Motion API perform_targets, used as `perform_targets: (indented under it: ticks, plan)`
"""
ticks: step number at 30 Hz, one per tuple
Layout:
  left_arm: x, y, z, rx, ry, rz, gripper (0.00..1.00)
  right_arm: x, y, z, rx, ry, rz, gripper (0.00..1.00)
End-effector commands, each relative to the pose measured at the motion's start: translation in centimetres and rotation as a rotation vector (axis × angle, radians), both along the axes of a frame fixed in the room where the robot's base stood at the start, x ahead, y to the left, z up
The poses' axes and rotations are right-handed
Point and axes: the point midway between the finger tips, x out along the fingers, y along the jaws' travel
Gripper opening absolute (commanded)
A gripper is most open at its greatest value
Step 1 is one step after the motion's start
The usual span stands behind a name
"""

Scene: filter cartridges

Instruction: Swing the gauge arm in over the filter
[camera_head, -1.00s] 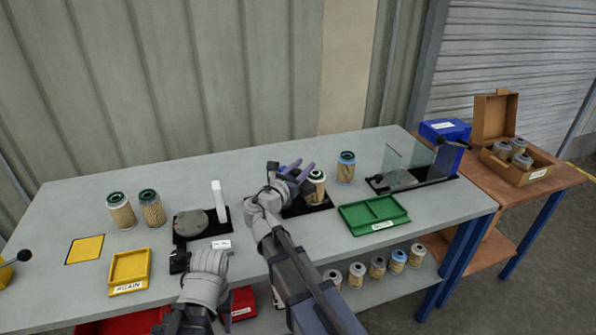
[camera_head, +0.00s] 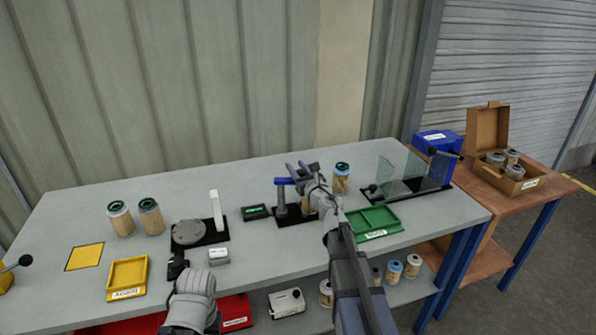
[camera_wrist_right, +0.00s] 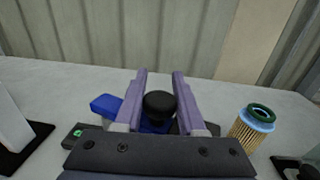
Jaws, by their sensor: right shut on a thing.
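The gauge stands on a black base (camera_head: 290,222) in the middle of the bench, with a grey post (camera_head: 281,203) and a blue gauge arm (camera_head: 284,181) on top. My right gripper (camera_head: 302,171), with purple fingers, is at the gauge arm's right end. In the right wrist view its fingers (camera_wrist_right: 160,82) are shut around a black knob (camera_wrist_right: 160,104), with the blue arm (camera_wrist_right: 106,105) extending left. The filter on the gauge base is hidden behind my right wrist.
A small display (camera_head: 256,211) with green digits is left of the gauge. A filter with a blue band (camera_head: 341,178) stands behind right, and a green tray (camera_head: 374,222) lies front right. A black fixture with a white upright (camera_head: 216,208) stands left.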

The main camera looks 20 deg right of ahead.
Motion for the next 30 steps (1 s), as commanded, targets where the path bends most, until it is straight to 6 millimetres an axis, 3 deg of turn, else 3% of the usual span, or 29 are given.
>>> perform_targets:
  ticks: [13,30]
  plan:
    - [0.0,0.0,0.0,0.000,0.000,0.000,0.51,1.7,0.2,0.0,-0.001,0.000,0.254,0.00]
    - [0.0,0.0,0.0,0.000,0.000,0.000,0.51,1.9,0.5,0.1,0.001,-0.001,0.312,0.00]
